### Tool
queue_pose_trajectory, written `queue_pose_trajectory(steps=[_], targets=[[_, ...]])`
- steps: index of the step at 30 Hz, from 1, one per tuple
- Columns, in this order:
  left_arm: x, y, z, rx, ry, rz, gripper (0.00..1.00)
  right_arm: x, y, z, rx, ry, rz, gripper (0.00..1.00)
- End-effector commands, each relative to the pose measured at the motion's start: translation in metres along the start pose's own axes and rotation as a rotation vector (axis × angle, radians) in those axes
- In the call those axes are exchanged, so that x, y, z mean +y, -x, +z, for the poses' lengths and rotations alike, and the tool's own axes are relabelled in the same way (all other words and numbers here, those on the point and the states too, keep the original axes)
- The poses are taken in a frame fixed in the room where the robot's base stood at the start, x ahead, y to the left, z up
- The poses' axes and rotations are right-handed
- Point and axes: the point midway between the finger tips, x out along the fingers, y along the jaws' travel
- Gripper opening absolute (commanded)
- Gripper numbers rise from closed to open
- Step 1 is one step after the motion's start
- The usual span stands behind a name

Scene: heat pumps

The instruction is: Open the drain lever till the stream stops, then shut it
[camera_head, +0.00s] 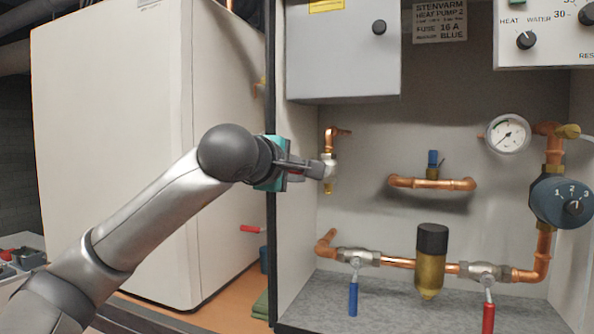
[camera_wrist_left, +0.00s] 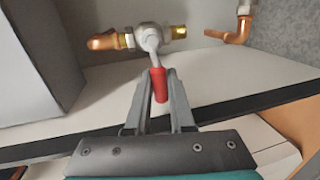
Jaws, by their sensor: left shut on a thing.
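The drain valve (camera_head: 330,168) sits on a copper elbow at the left of the cabinet's back wall, its brass outlet (camera_head: 328,187) pointing down. My left gripper (camera_head: 312,169) reaches it from the left. In the left wrist view the red drain lever (camera_wrist_left: 158,84) lies between the fingers of my left gripper (camera_wrist_left: 159,95), which are shut on it. The lever's grey stem runs from the handle to the valve body (camera_wrist_left: 147,38). In the head view the fingers mostly hide the lever. I see no stream below the outlet. My right gripper is out of view.
A blue-handled valve (camera_head: 353,297), a brass filter (camera_head: 431,270) with a black cap and a red-handled valve (camera_head: 488,315) line the lower pipe. A grey box (camera_head: 343,60) hangs above. A pressure gauge (camera_head: 508,134) and blue dial (camera_head: 562,202) are at right.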

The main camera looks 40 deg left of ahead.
Motion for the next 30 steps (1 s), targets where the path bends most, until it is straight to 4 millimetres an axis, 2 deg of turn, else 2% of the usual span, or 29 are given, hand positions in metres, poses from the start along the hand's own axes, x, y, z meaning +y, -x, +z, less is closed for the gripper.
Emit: queue_pose_trajectory(steps=[2,3,11,18,22,26,30], targets=[[0.002,0.001,0.000,0.001,-0.002,0.005,0.00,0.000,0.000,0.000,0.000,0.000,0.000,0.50],[0.002,0.001,-0.001,0.001,-0.002,0.005,0.22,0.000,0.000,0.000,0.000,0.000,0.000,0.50],[0.001,0.000,0.000,0.001,0.000,0.003,0.51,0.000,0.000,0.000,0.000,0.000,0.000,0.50],[0.001,0.001,0.000,0.001,0.000,0.002,0.51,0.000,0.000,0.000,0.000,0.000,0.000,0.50],[0.001,0.008,-0.001,0.001,0.001,0.004,0.51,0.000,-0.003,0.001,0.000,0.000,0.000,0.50],[0.000,0.029,-0.001,0.001,-0.002,0.008,0.51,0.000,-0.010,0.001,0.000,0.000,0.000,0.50],[0.000,0.063,0.000,0.000,-0.001,0.010,0.51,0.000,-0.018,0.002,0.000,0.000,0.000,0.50]])
